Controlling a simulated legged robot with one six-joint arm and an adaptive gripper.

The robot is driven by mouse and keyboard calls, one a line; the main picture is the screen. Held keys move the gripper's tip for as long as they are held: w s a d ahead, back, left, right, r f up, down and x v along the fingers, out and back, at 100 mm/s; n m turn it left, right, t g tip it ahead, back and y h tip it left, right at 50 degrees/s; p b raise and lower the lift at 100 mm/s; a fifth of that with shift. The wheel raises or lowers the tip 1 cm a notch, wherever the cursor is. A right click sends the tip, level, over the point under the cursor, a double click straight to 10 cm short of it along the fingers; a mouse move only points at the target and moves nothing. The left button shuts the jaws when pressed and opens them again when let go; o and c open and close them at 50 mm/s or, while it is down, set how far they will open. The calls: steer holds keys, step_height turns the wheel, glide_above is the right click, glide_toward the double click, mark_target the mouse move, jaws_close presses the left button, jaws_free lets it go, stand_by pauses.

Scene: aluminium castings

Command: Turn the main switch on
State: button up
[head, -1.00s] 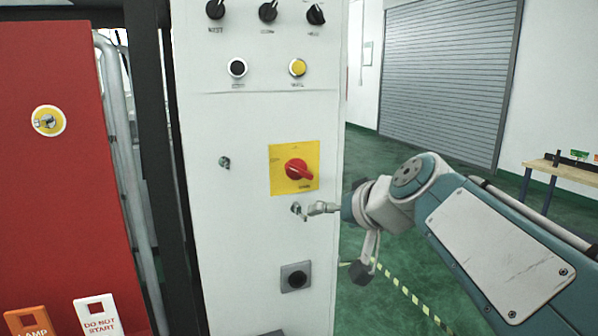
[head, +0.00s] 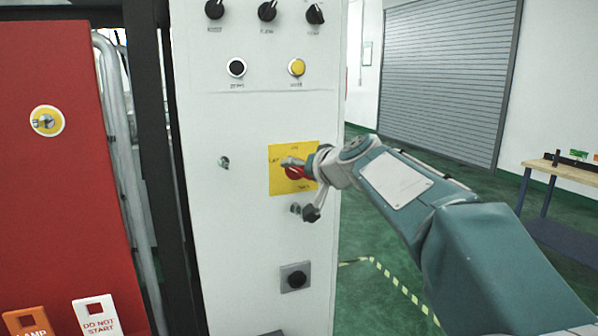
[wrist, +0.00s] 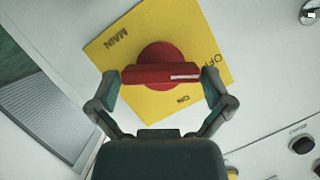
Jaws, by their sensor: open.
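The main switch is a red rotary handle (wrist: 160,73) on a yellow plate (wrist: 118,48) marked MAIN, OFF and ON. In the wrist view the handle's white mark is at its right end, towards the word OFF. My gripper (wrist: 161,80) is open, with one finger beside each end of the handle; I cannot tell whether either finger touches it. In the head view my gripper (head: 291,162) is in front of the yellow plate (head: 282,186) and partly hides the red handle (head: 294,173).
The switch is on a white cabinet (head: 240,250). Black knobs (head: 267,11), a black button (head: 236,68) and a yellow button (head: 296,67) are above it. A red panel (head: 55,200) stands left.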

steer(key=shift+w+a+f, duration=0.15)
steer(key=shift+w+a, duration=0.05)
steer(key=shift+w, duration=0.15)
steer(key=c, duration=0.8)
steer(key=m+y, duration=0.1)
steer(key=m, duration=0.1)
steer(key=m+y, duration=0.1)
steer(key=m, duration=0.1)
steer(key=shift+d+f+y, duration=0.1)
steer(key=shift+y, duration=0.2)
steer(key=m+y, duration=0.1)
steer(key=m, duration=0.1)
steer(key=m+t, duration=0.1)
steer(key=m, duration=0.2)
steer(key=shift+f+y, duration=0.2)
steer(key=shift+y, duration=0.2)
steer(key=shift+f+m+t, duration=0.1)
steer(key=shift+m+t, duration=0.2)
steer(key=shift+m, duration=0.1)
